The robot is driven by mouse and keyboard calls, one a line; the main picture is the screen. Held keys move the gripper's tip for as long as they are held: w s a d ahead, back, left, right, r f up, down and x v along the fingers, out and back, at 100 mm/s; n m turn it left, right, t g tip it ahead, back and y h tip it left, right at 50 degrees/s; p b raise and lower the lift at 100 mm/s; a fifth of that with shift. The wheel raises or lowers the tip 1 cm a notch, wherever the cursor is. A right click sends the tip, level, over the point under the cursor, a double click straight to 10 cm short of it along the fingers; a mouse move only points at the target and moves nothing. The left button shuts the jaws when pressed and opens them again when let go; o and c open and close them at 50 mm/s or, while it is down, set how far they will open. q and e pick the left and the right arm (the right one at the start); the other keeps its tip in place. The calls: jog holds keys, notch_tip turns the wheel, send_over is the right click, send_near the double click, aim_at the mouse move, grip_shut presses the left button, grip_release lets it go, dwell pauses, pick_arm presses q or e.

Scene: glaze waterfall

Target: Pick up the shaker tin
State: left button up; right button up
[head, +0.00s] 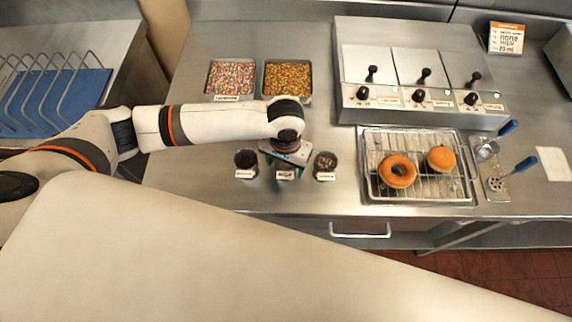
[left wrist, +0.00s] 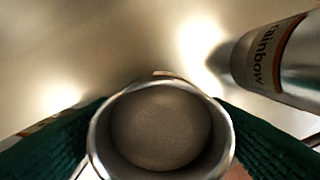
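The shaker tin (left wrist: 160,130) is a round metal tin, seen from above between my left gripper's green fingers in the left wrist view. Its inside shows a dull grey-brown surface. No clear gap shows between fingers and tin, but contact is not certain. In the head view my left gripper (head: 287,156) points down over the middle of three small containers on the counter. The gripper hides most of that one; its white label (head: 285,175) shows below. A metal tin labelled "rainbow" (left wrist: 280,62) is close by on the right in the wrist view. My right gripper is not in view.
Dark-filled containers stand left (head: 245,159) and right (head: 325,162) of the gripper, close by. Sprinkle (head: 231,77) and nut (head: 287,78) trays lie behind. A wire rack (head: 430,190) with two doughnuts is to the right, before a dispenser (head: 410,115). The counter's front edge is near.

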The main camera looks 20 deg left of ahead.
pick_arm(q)
jog(key=shift+s, duration=0.1)
jog(key=c, duration=0.9)
jog(key=shift+r, duration=0.15)
